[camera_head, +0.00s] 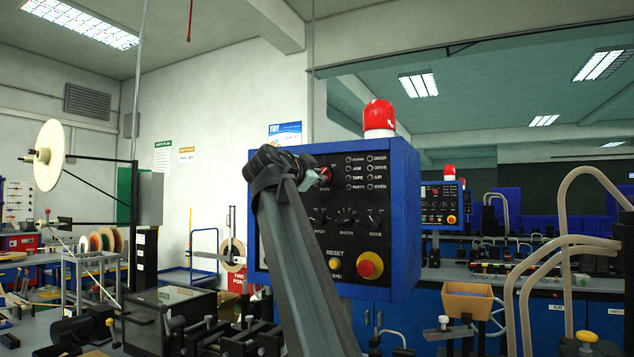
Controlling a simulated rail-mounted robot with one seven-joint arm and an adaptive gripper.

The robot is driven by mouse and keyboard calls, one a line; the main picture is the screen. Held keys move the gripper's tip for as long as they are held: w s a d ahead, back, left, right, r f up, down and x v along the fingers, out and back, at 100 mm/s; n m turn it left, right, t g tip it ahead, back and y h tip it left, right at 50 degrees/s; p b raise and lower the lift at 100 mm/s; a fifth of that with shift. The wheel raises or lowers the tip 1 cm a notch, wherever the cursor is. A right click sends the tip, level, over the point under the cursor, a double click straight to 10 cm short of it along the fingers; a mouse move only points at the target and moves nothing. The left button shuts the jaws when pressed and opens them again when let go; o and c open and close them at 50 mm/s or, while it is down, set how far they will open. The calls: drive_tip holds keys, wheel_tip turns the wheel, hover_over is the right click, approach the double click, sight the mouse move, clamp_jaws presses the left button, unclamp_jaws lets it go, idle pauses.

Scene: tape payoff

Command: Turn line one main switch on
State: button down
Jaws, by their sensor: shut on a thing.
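The line one control box (402,215) is blue with a black front panel (345,235) and stands in the middle of the view. My gripper (314,178) is at the panel face, shut on the main switch. My arm rises from below and hides the panel's left part and some of the switch. The switch's exact angle is hard to tell.
Indicator lamps (348,172), small rotary knobs (347,218), a yellow button (335,264) and a red stop button (369,265) share the panel. A red beacon (379,118) tops the box. A tan bin (467,300) and curved pipes (520,290) stand right.

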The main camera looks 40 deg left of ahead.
drive_tip(key=shift+r, duration=0.1)
drive_tip(key=c, duration=1.2)
unclamp_jaws()
drive_tip(key=v, duration=1.2)
